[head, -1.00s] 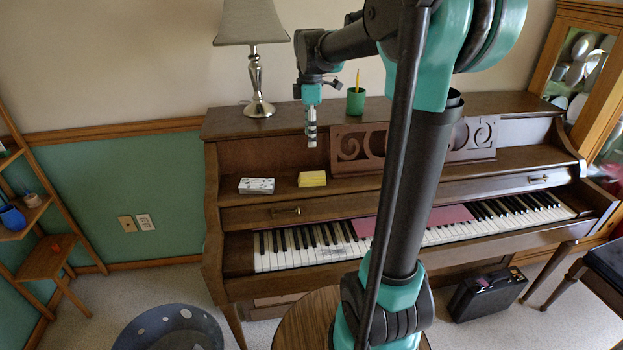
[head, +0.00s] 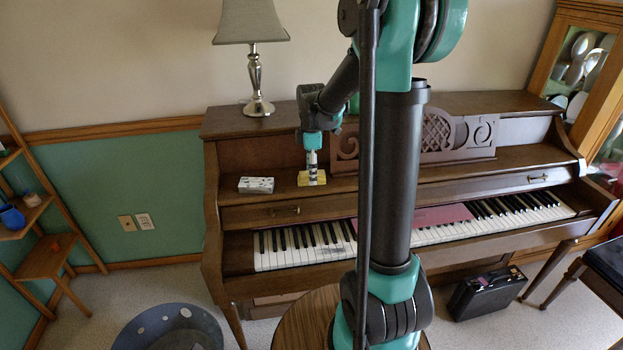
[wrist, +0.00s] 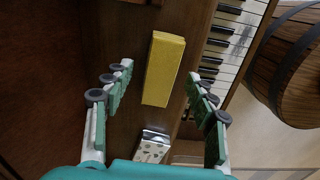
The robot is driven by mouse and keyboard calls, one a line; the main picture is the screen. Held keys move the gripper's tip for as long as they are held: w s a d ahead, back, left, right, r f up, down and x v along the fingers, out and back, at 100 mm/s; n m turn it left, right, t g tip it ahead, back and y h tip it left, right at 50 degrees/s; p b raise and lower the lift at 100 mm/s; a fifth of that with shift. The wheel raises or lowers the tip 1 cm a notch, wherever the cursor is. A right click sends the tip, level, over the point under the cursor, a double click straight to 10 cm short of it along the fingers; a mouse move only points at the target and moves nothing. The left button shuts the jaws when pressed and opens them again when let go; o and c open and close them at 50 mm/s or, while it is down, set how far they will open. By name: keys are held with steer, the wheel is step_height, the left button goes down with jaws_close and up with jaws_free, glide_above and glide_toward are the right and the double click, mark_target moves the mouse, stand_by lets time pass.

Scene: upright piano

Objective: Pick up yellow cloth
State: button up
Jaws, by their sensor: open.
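The yellow cloth (head: 304,178) is a small folded block lying on the piano's ledge above the keys. In the wrist view the yellow cloth (wrist: 164,68) lies ahead, between the lines of the two fingers. My gripper (head: 313,180) is over the cloth in the head view and hides part of it. In the wrist view my gripper (wrist: 160,80) is open, with one finger on each side of the cloth and gaps between. I cannot tell whether the fingertips are level with the cloth.
A white and grey patterned block (head: 256,185) lies left of the cloth on the ledge and also shows in the wrist view (wrist: 153,146). A lamp (head: 256,80) stands on the piano top. The carved music stand (head: 440,138) rises behind to the right. Piano keys (head: 290,250) lie below.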

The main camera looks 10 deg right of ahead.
steer(key=shift+f, duration=0.65)
steer(key=shift+c, duration=0.6)
steer(key=c, duration=1.1)
steer(key=shift+r, duration=0.1)
step_height(320, 180, up, 20)
steer(key=shift+f, duration=0.1)
